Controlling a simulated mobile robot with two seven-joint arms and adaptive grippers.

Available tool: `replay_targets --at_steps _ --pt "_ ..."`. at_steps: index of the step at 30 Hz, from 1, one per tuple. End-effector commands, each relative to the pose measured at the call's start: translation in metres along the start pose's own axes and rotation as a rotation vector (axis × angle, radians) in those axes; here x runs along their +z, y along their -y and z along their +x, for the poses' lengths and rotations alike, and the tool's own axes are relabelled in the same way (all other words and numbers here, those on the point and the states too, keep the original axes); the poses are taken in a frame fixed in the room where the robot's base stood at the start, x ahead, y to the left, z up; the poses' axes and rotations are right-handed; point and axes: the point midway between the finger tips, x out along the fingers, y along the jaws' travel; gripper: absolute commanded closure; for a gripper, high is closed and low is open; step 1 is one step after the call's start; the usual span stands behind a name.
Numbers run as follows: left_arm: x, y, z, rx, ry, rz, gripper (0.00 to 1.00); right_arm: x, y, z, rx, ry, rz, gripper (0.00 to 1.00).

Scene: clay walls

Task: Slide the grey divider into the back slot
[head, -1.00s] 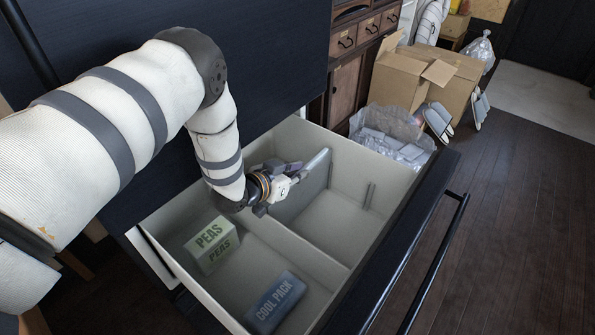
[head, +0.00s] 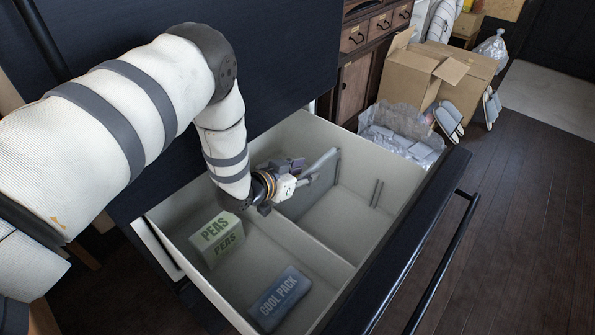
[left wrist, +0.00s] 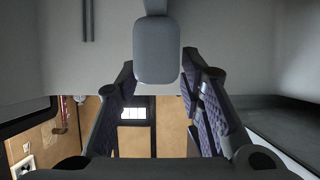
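The grey divider (head: 307,192) is a panel standing across the far compartment of the open drawer, toward the cabinet side. Its thick rounded top edge shows in the left wrist view (left wrist: 156,50). My left gripper (head: 312,169) reaches it from the left, and its fingertips (left wrist: 157,62) lie close on both sides of that top edge, apparently shut on it. A pair of slot ridges (head: 376,193) is bare on the far side wall, nearer the drawer front; it also shows in the left wrist view (left wrist: 87,20). Any slot behind the divider is hidden, and I cannot tell how its lower edge is seated.
The drawer (head: 408,196) has a long partition (head: 308,241). The near compartment holds a green-and-white peas box (head: 218,238) and a blue cool pack (head: 279,299). A dark front with a bar handle (head: 440,262) bounds the drawer. Cardboard boxes (head: 425,83) stand beyond it.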

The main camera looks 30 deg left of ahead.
Motion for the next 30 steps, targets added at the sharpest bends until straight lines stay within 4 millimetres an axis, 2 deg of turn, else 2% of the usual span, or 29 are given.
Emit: replay_targets --at_steps 9,13,18,30 --pt "0.000 0.000 -0.081 -0.002 0.002 -0.003 0.65 0.000 0.000 0.000 0.000 0.000 0.000 0.60" --pt "0.000 0.000 -0.104 -0.002 0.001 -0.002 0.65 0.000 0.000 0.000 0.000 0.000 0.000 0.60" --pt "0.000 0.000 -0.114 0.000 -0.001 0.000 0.65 0.000 0.000 0.000 0.000 0.000 0.000 0.60" --pt "0.000 0.000 -0.114 0.000 0.000 0.000 0.65 0.000 0.000 0.000 0.000 0.000 0.000 0.60"
